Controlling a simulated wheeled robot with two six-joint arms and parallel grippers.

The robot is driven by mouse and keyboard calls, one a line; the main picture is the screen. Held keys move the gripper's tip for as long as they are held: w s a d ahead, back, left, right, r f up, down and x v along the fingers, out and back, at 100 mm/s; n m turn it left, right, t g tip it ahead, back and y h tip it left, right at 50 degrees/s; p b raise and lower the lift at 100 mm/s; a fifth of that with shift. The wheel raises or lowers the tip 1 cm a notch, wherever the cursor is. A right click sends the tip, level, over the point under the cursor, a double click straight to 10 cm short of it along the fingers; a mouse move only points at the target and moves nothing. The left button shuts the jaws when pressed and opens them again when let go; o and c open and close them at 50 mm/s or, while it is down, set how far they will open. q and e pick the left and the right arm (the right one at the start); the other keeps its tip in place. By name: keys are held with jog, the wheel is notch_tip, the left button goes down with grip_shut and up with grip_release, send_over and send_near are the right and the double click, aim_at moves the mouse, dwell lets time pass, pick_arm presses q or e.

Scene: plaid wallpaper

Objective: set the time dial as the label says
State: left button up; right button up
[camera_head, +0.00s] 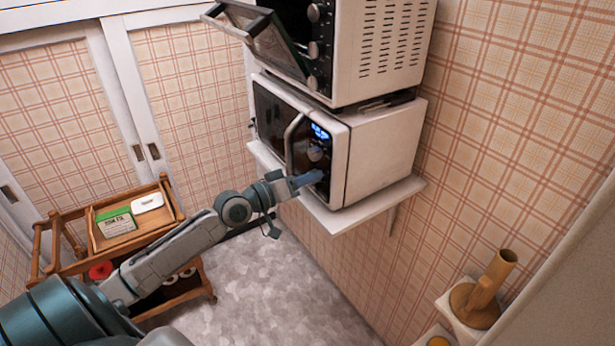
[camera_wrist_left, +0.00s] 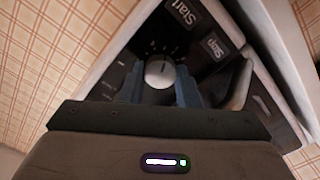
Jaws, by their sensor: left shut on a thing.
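The white microwave (camera_head: 378,150) stands on a wall shelf, its dark front and lit blue display (camera_head: 320,131) facing left. An upper knob (camera_head: 315,153) shows on its panel. My left gripper (camera_head: 308,179) is at the panel below that knob. In the left wrist view, its blue fingers (camera_wrist_left: 159,90) are shut on a round pale dial (camera_wrist_left: 159,71), one on each side. Small marks ring the dial, too small to read; Start and Stop buttons are beside it. A green and white box (camera_head: 116,222) with print lies in the cart's tray. My right gripper is out of view.
A toaster oven (camera_head: 375,50) with its door open sits above the microwave. The microwave door handle (camera_head: 291,143) curves out beside the panel. A wooden cart (camera_head: 63,268) stands at left, holding a white packet (camera_head: 148,203). The floor between is clear.

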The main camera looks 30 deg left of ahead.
pick_arm(q)
jog(key=shift+n, duration=0.4)
jog(key=o, duration=1)
jog(key=shift+c, duration=0.2)
jog(key=shift+s, duration=0.1)
jog(key=p+v, duration=0.3)
jog(key=v, duration=0.7)
jog(key=shift+s+a+p, duration=0.15)
jog(key=shift+s+p, duration=0.15)
jog(key=shift+p, duration=0.05)
jog(key=shift+f, duration=0.1)
